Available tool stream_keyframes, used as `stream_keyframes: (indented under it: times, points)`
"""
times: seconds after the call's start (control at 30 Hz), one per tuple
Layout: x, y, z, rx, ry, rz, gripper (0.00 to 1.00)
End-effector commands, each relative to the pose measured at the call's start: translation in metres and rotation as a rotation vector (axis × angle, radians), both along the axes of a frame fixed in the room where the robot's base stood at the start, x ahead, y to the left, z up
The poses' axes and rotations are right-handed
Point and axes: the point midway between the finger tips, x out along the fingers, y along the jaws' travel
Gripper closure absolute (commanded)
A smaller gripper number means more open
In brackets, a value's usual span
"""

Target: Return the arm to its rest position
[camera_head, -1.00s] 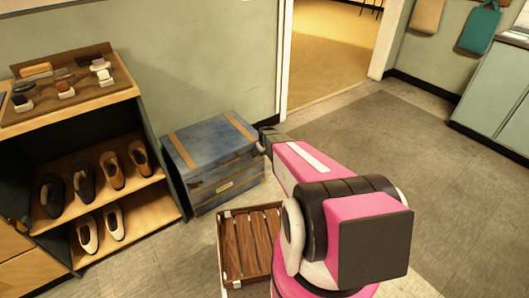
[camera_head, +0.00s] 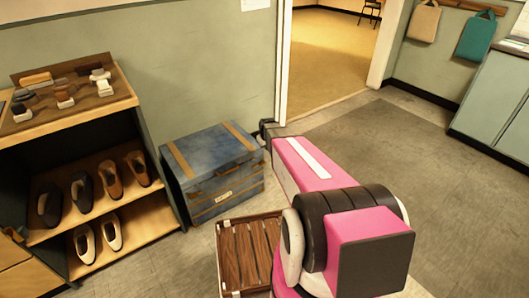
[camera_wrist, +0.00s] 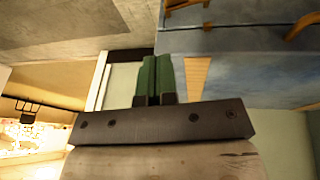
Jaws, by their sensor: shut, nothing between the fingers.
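My arm, pink, white and black, reaches forward from the lower middle of the head view. The dark tip of my gripper (camera_head: 265,132) shows small at its far end, in front of the blue trunk's right edge. In the wrist view my gripper (camera_wrist: 155,80) has its two green fingers side by side, shut and empty. The blue trunk (camera_head: 214,150) with tan straps stands on the floor by the wall. It also shows in the wrist view (camera_wrist: 240,75), behind and to the right of the fingers. I cannot tell the exact gap to it.
A slatted wooden crate (camera_head: 248,250) lies on the floor left of my arm. A shoe shelf (camera_head: 150,235) with several shoes and brushes stands at left. An open doorway (camera_head: 330,60) is behind. Green cabinets (camera_head: 490,90) are at right; the grey mat (camera_head: 400,150) is clear.

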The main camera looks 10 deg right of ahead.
Motion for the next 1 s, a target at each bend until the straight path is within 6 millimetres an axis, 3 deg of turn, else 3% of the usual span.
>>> stream_keyframes:
  times: [0.1, 0.37, 0.47, 0.7, 0.8, 0.9, 1.0]
  points:
    - [-0.004, -0.002, 0.013, 0.0, -0.001, 0.0, 1.0]
    - [-0.014, 0.0, 0.022, 0.005, 0.008, -0.007, 1.0]
    - [-0.045, 0.008, 0.035, 0.021, 0.039, -0.042, 1.0]
    - [-0.173, 0.036, 0.085, 0.081, 0.189, -0.216, 1.0]
    - [-0.218, 0.045, 0.101, 0.094, 0.246, -0.285, 1.0]
    - [-0.249, 0.05, 0.113, 0.1, 0.288, -0.338, 1.0]
    - [-0.265, 0.053, 0.119, 0.103, 0.312, -0.368, 1.0]
